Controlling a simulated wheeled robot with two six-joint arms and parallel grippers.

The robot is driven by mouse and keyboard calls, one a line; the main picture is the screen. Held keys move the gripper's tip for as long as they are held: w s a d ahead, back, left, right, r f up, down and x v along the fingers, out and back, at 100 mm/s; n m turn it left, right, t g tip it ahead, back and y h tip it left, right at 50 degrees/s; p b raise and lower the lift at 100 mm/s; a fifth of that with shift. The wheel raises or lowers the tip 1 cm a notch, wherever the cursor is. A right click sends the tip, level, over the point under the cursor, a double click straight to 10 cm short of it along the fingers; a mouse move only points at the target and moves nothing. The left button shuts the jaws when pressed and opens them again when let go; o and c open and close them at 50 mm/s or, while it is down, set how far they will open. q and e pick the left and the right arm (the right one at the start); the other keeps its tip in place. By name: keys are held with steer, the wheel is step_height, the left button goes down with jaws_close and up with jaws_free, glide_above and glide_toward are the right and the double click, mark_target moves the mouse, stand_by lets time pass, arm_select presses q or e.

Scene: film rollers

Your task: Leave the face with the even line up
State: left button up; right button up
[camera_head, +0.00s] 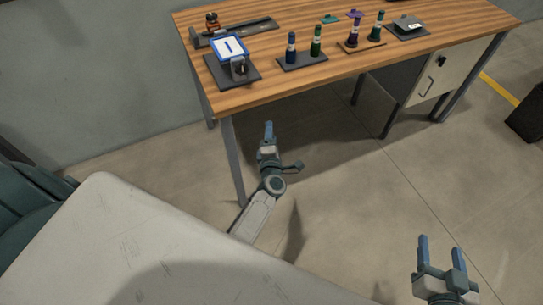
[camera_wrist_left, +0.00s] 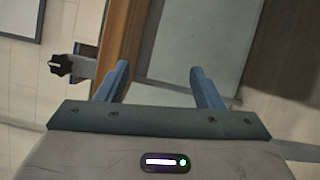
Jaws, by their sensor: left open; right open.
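A white panel with a blue frame and a short dark blue line on its face (camera_head: 229,48) sits tilted on a dark stand at the left of the wooden table in the head view. A small grey part stands at its front edge. My left gripper (camera_head: 268,129) is in front of the table, apart from the panel and empty. In the left wrist view its two blue fingers (camera_wrist_left: 159,80) are spread with nothing between them. My right gripper (camera_head: 441,250) is open and empty over the floor at the lower right.
The wooden table (camera_head: 270,92) also holds a dark rail (camera_head: 250,27) with a small orange-and-black thing (camera_head: 212,20), several coloured bottles (camera_head: 316,42) and a small scale (camera_head: 407,24). A cabinet (camera_head: 437,77) stands under its right side. Open floor lies in front.

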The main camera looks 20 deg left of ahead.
arm_select(q)
steer(key=s+d+f+m+h, duration=0.1)
steer(key=s+f+m+h, duration=0.1)
steer(key=f+m, duration=0.3)
step_height(320, 180, down, 3)
steer(key=shift+s+d+r+m+g+h+p, duration=0.15)
steer(key=shift+s+d+m+g+h+p, duration=0.15)
steer(key=shift+s+g+h+p, duration=0.2)
arm_select(e)
steer(key=shift+r, duration=0.5)
